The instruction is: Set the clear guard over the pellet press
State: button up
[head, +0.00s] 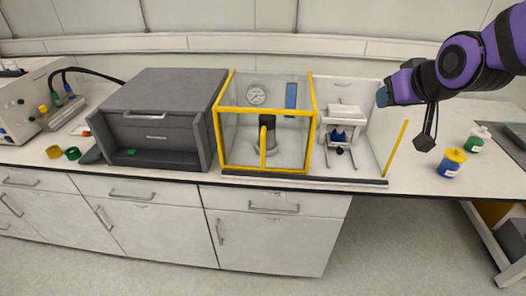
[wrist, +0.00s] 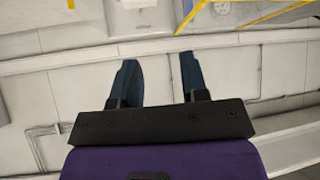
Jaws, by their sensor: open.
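The clear guard (head: 312,125) is a see-through box with a yellow frame and an upright yellow bar on its front. It stands on the bench around a dark cylinder (head: 268,128) and a round gauge (head: 256,95). To its right, a small white stand with a blue part and a black knob, apparently the pellet press (head: 345,112), stands outside the guard. The guard's yellow edges show at the top right of the wrist view (wrist: 262,18). My gripper (head: 382,97) is open and empty, raised right of the press; its fingers also show in the wrist view (wrist: 160,82).
A dark rail (head: 340,181) runs along the bench front below guard and press. A yellow upright (head: 396,148) stands right of the press. A grey drawer cabinet (head: 160,118) stands close left of the guard. Blue (head: 450,165) and green (head: 476,140) jars stand at right.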

jog(key=w+a+f+n+t+y, duration=0.1)
jog(key=w+a+f+t+y, duration=0.1)
jog(key=w+a+f, duration=0.45)
jog(key=n+t+y, duration=0.3)
jog(key=t+y, duration=0.1)
jog(key=y, duration=0.2)
send_near(264, 152)
jog(key=x, duration=1)
jog(key=shift+w+a+f, duration=0.1)
jog(key=shift+w+a, duration=0.1)
jog(key=shift+w, duration=0.15)
grip_shut()
